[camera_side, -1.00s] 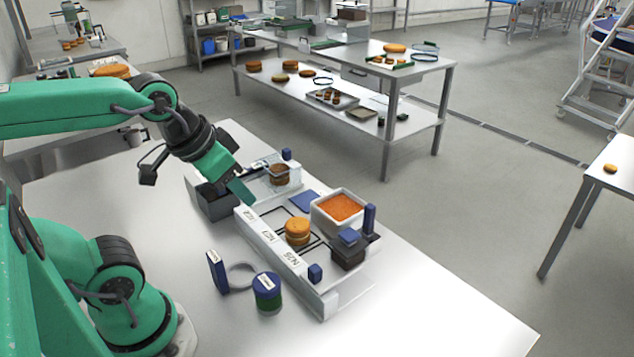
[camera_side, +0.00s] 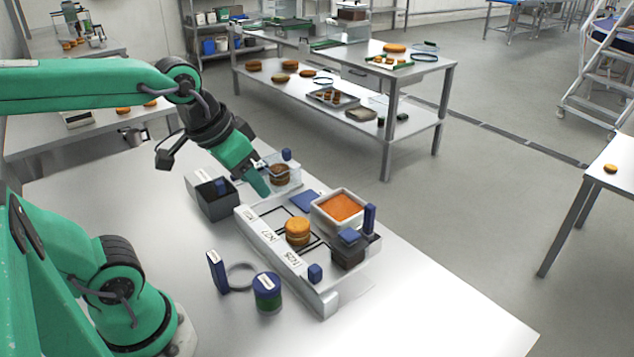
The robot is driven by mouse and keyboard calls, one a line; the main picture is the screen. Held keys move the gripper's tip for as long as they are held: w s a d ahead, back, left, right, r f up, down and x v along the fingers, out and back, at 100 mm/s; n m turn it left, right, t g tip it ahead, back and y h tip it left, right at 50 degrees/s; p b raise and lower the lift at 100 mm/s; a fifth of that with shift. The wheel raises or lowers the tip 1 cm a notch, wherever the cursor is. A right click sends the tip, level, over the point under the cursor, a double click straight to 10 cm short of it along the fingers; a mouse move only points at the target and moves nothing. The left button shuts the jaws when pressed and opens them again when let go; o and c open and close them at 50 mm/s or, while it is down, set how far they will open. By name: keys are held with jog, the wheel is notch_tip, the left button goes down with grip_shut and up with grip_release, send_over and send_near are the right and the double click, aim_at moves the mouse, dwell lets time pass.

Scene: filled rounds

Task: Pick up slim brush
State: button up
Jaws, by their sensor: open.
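My gripper (camera_side: 262,184) is open and hangs at the left end of the white station, in front of the clear box (camera_side: 293,180) that holds a brown round (camera_side: 280,175). In this view it overlaps the near side of that box; I cannot tell whether they touch. I cannot make out the slim brush for certain. A narrow blue upright piece (camera_side: 369,217) stands at the station's right end by a dark holder (camera_side: 348,254). Another blue piece (camera_side: 221,186) stands in the dark open bin (camera_side: 215,207) left of the gripper.
On the station are a golden filled round (camera_side: 297,231) and a white tub of orange filling (camera_side: 340,207). The table's right front is clear.

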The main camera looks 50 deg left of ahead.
jog(key=w+d+g, duration=0.1)
jog(key=w, duration=0.7)
jog(key=g, duration=0.4)
send_over(366, 233)
jog(key=f, duration=1.1)
jog(key=shift+w+a+f, duration=0.15)
jog(key=shift+w+a, duration=0.05)
jog(key=shift+a, duration=0.05)
jog(key=shift+w+d+f, duration=0.1)
jog(key=shift+w+f, duration=0.15)
jog(key=shift+f, duration=0.15)
jog(key=shift+s+f, duration=0.15)
jog(key=shift+f, duration=3.75)
grip_shut()
jog(key=shift+r, duration=0.1)
